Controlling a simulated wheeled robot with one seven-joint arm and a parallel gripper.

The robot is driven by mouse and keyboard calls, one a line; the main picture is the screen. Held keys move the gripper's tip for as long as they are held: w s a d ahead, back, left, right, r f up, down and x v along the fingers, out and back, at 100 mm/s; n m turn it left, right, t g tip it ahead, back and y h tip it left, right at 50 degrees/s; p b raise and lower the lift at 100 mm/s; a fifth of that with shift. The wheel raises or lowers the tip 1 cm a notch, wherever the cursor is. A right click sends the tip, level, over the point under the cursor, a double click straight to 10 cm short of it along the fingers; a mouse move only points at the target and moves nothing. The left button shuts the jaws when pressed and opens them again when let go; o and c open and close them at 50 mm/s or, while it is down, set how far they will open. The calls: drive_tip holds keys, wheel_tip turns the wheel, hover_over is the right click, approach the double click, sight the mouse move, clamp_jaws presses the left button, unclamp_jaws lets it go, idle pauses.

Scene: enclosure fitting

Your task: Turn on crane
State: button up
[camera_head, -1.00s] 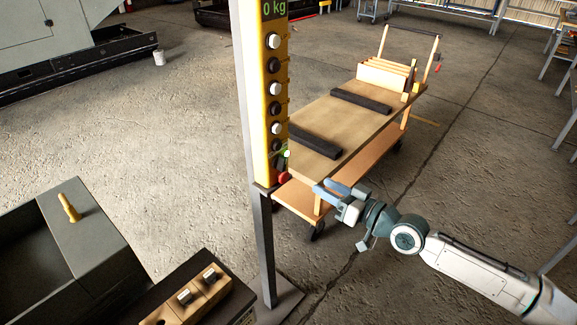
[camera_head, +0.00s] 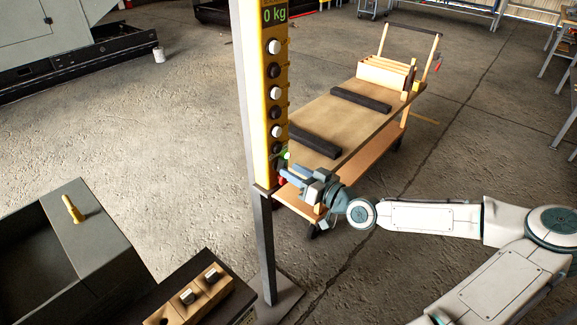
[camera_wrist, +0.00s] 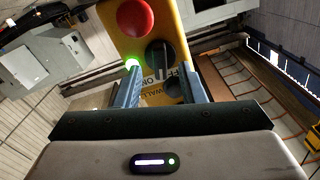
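The crane control panel (camera_head: 273,110) is a tall yellow box on a grey post. It has a column of white and black buttons and a display (camera_head: 274,15) reading "0 kg". At its lower end, the wrist view shows a red button (camera_wrist: 135,17), a lit green lamp (camera_wrist: 132,64) and a black rotary switch (camera_wrist: 158,48) beside an on/off label. My gripper (camera_head: 284,171) is at the panel's lower end. In the wrist view my gripper (camera_wrist: 160,72) is open, its fingers on either side of the switch in the picture. I cannot tell whether they touch it.
A wooden cart (camera_head: 350,115) with dark bars stands behind the panel. A grey bin (camera_head: 92,235) and a block with metal pegs (camera_head: 205,290) are at the lower left. Concrete floor is open to the left and right.

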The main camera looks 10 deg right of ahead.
drive_tip(key=shift+x, duration=1.35)
drive_tip(key=shift+c, duration=0.3)
clamp_jaws()
drive_tip(key=shift+m, duration=1.6)
drive_tip(key=shift+o, duration=0.3)
unclamp_jaws()
drive_tip(key=b+v, duration=0.3)
drive_tip(key=v, duration=1)
drive_tip(key=shift+s+d, duration=0.25)
drive_tip(key=shift+s, duration=0.05)
